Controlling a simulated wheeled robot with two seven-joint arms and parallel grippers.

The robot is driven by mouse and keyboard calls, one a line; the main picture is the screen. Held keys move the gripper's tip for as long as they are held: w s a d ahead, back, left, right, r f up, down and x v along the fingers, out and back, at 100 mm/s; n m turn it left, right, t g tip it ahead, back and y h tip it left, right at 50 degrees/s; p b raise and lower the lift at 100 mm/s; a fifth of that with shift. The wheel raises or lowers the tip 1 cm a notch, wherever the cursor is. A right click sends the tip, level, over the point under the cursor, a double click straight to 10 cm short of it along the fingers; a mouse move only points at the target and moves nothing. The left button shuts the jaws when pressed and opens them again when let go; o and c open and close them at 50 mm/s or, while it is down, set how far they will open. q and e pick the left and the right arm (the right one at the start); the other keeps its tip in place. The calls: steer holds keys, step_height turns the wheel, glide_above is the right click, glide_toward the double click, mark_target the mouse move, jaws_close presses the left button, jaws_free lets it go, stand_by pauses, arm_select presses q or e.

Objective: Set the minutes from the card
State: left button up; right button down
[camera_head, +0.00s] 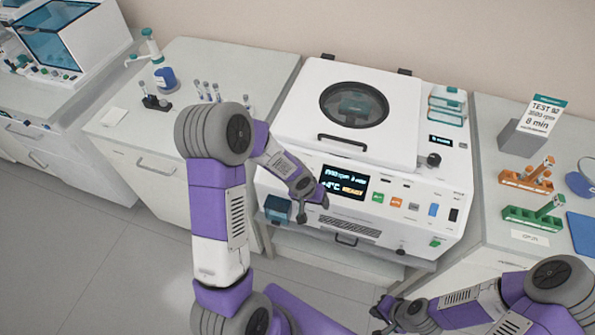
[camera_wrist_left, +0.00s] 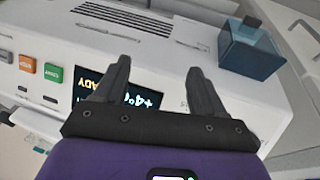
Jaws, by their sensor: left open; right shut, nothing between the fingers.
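The card (camera_head: 543,116) stands at the back right in a grey holder and reads "TEST 92", a speed that looks like 3500 rpm, and "8 min". The white centrifuge (camera_head: 300,95) has its round-windowed lid down. Its lit display (camera_head: 343,183) shows an rpm and minutes line, too small to read surely, and "+4°C" above or beside "READY". My left gripper (camera_head: 306,205) is open just left of the display; in the left wrist view its fingers (camera_wrist_left: 157,72) are apart and empty, partly covering the display (camera_wrist_left: 130,92). My right gripper (camera_head: 383,318) is shut and empty, low in front of the centrifuge.
Front buttons include an orange one (camera_head: 396,203) and a green one (camera_wrist_left: 54,74). A black knob (camera_head: 433,160) sits at the right. A blue-grey box (camera_wrist_left: 252,48) is near my left fingers. Orange (camera_head: 526,180) and green (camera_head: 533,218) tube racks stand on the right bench.

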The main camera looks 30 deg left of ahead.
arm_select(q)
steer(key=w+a+r+n+t+y, duration=0.1)
steer(key=w+a+r+y, duration=0.25)
steer(key=a+r, duration=0.4)
steer(key=shift+h, duration=0.45)
steer(key=x, duration=0.2)
steer(key=b+x, duration=0.1)
steer(key=x, duration=0.4)
steer(key=shift+w+a, duration=0.25)
steer(key=shift+a, duration=0.05)
